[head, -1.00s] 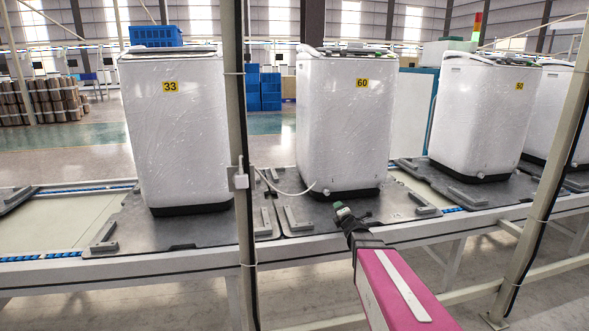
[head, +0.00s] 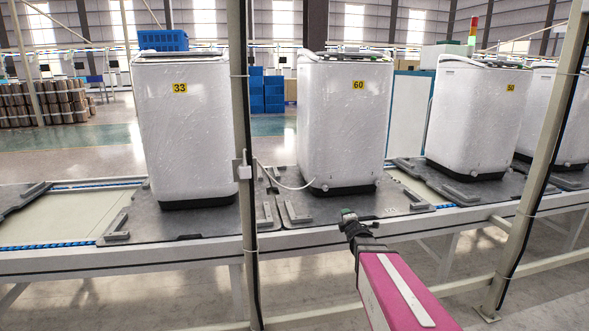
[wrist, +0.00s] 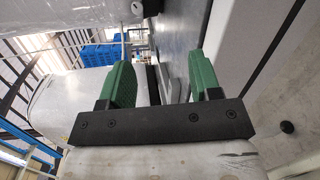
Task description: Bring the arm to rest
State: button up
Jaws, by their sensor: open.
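My gripper (head: 347,214) is at the end of my pink arm in the lower middle of the head view. It points toward the conveyor, in front of the white washing machine marked 60 (head: 340,130). In the wrist view my gripper (wrist: 162,82) shows two green fingers spread apart with nothing between them. My gripper is open and empty. The grey carrier plate (head: 300,215) under machine 60 lies beyond the fingertips. I cannot tell the exact gap between the fingers and the plate.
The conveyor frame (head: 120,260) runs across in front of me, carrying several washing machines, including machine 33 (head: 185,140). A thin upright post (head: 245,200) stands left of my arm and a slanted post (head: 535,170) right.

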jog(key=s+a+f+m+g, duration=0.1)
jog(key=s+f+m+g, duration=0.2)
jog(key=s+m+g, duration=0.2)
jog(key=s+a+f+m+g, duration=0.1)
jog(key=s+f+m+g, duration=0.3)
jog(key=s+m, duration=0.5)
jog(key=s+a+f+m+g+h, duration=0.1)
jog(key=s+f+m+g, duration=0.3)
jog(key=s, duration=1)
jog(key=shift+s+a+m+g, duration=0.2)
jog(key=shift+m+g, duration=1.3)
jog(key=shift+g, duration=0.1)
jog(key=shift+f, duration=0.1)
